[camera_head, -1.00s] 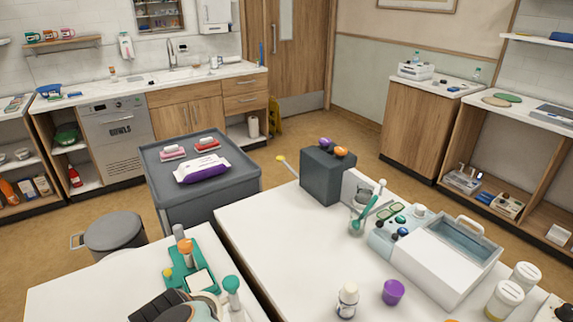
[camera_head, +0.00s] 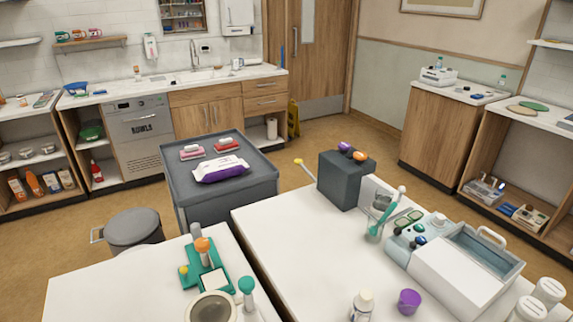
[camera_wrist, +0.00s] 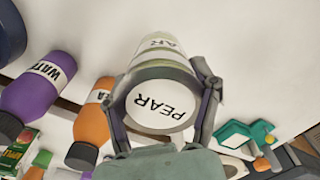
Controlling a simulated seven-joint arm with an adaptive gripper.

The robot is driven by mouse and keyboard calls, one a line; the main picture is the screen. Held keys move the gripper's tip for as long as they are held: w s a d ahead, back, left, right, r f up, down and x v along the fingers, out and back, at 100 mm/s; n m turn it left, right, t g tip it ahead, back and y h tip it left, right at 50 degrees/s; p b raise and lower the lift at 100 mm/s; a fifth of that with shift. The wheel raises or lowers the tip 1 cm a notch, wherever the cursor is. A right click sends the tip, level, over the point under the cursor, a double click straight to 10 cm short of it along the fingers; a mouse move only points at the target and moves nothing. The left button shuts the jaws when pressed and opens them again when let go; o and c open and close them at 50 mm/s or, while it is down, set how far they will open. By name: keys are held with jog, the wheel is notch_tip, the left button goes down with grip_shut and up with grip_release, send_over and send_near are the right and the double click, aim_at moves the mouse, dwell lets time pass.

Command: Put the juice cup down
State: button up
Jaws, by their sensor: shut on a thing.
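The juice cup (camera_wrist: 158,104) is a pale cup with a round lid marked PEAR, seen in the wrist view. My gripper (camera_wrist: 172,100) is shut on it, with one finger on each side. A white surface shows beyond the cup. I cannot tell whether the cup touches it. I cannot make out the gripper or the held cup in the head view.
A purple WATER bottle (camera_wrist: 42,88), an orange bottle (camera_wrist: 93,115) and a green carton (camera_wrist: 18,148) lie left of the cup in the wrist view. A teal rack (camera_head: 203,268) and a round brown-centred dish (camera_head: 211,307) stand on the near left table.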

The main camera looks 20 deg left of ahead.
jog(key=w+a+f, duration=0.1)
jog(key=a+f, duration=0.3)
jog(key=a, duration=0.1)
jog(key=w+a+f, duration=0.1)
jog(key=a+f, duration=0.1)
jog(key=f, duration=0.1)
jog(key=shift+w+a, duration=0.35)
jog(key=shift+a, duration=0.05)
jog(key=shift+w+a+f, duration=0.1)
jog(key=shift+a+f, duration=0.05)
jog(key=shift+f, duration=1.65)
jog(key=o, duration=1.3)
jog(key=shift+f, duration=0.1)
jog(key=shift+c, duration=0.2)
notch_tip(320, 180, up, 12)
